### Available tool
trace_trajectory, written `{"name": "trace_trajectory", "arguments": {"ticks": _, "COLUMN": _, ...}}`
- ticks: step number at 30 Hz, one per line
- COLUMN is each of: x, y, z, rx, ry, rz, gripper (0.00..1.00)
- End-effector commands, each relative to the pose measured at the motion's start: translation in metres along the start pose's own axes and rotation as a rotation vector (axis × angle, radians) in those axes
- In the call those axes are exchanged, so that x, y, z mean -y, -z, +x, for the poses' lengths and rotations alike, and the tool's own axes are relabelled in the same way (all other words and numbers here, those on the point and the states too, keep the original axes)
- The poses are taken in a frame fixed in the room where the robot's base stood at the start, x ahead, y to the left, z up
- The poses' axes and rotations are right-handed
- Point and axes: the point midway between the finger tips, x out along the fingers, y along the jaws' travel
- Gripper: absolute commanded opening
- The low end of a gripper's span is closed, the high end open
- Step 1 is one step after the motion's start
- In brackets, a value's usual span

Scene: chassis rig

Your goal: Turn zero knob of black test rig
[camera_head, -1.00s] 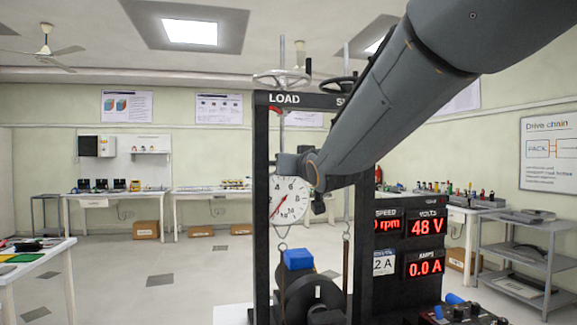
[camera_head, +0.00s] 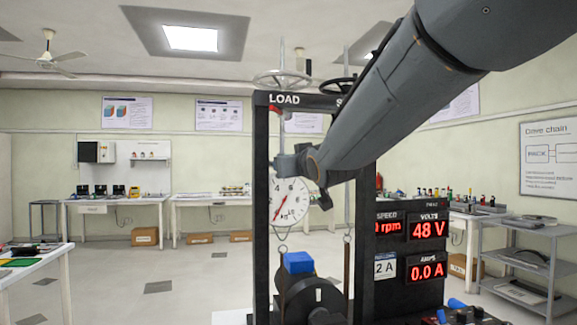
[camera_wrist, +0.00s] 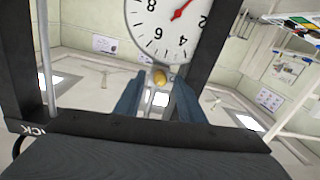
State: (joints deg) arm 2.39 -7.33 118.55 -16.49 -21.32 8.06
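The black test rig (camera_head: 261,215) stands ahead, with a LOAD label on its top bar. Its white round dial (camera_head: 291,208) with a red needle hangs inside the frame, partly covered by my arm. The dial also shows upside down at the top of the wrist view (camera_wrist: 165,28). A small brass knob (camera_wrist: 160,77), apparently the zero knob, sits at the dial's rim. My gripper (camera_wrist: 161,83) is open, with one blue-grey finger on each side of the knob. I cannot tell whether either finger touches it. In the head view the fingertips cannot be made out.
Rig uprights and the top bar (camera_wrist: 150,133) close in around my gripper. A handwheel (camera_head: 282,79) sits above the rig. Red displays (camera_head: 427,229) read 48 V and 0.0 A. A blue block (camera_head: 298,262) sits below the dial. A grey shelf cart (camera_head: 530,256) stands at right.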

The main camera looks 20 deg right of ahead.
Motion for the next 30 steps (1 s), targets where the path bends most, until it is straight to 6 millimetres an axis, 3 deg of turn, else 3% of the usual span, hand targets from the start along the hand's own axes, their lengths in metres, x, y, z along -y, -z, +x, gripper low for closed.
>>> {"name": "trace_trajectory", "arguments": {"ticks": 7, "x": 0.000, "y": 0.000, "z": -0.013, "rx": -0.002, "ry": -0.001, "rz": 0.000, "gripper": 0.36}}
{"name": "trace_trajectory", "arguments": {"ticks": 21, "x": 0.000, "y": 0.002, "z": -0.072, "rx": 0.000, "ry": -0.001, "rz": 0.000, "gripper": 0.36}}
{"name": "trace_trajectory", "arguments": {"ticks": 30, "x": 0.000, "y": 0.000, "z": -0.078, "rx": 0.000, "ry": 0.000, "rz": 0.000, "gripper": 0.36}}
